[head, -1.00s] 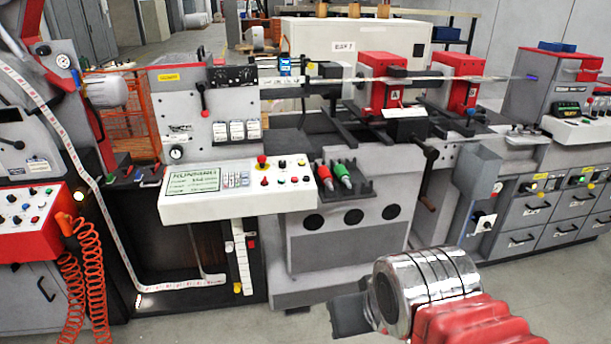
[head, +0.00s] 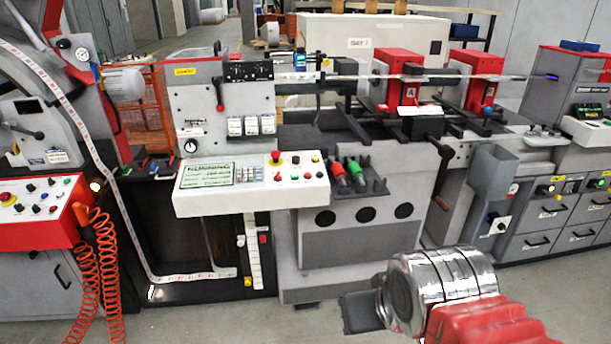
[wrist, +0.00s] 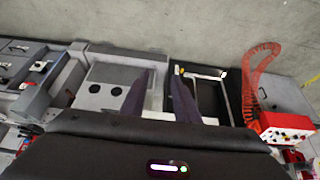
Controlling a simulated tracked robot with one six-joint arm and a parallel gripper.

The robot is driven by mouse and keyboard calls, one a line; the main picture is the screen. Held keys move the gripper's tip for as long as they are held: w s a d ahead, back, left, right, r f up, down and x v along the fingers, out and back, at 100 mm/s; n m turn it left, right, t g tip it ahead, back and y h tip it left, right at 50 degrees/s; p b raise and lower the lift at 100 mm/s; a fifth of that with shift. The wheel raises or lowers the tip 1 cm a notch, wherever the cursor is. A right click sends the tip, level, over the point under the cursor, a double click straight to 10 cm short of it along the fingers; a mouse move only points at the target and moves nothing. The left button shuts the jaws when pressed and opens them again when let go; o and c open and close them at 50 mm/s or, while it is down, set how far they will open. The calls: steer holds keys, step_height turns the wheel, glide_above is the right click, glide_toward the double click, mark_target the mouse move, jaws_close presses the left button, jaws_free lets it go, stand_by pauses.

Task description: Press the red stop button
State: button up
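The red stop button (head: 275,156) is a red mushroom head on a yellow base, at the top edge of the white control panel (head: 225,205) in the head view. The panel carries a green-lit display to its left and small buttons around it. My gripper (wrist: 161,82) shows in the wrist view as two dark fingers standing apart, with nothing between them. The fingers are over the front of the machine and the floor. I cannot make out the stop button in the wrist view. In the head view my arm is at the lower right, well apart from the button.
Red and green handles (head: 347,172) stand on a dark tray right of the panel. Another red button (head: 5,198) sits on the red console at the left, with orange coiled hoses (head: 92,262) beside it. Grey floor (head: 230,322) is clear in front of the machine.

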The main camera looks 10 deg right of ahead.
jaws_close()
stand_by(1.5)
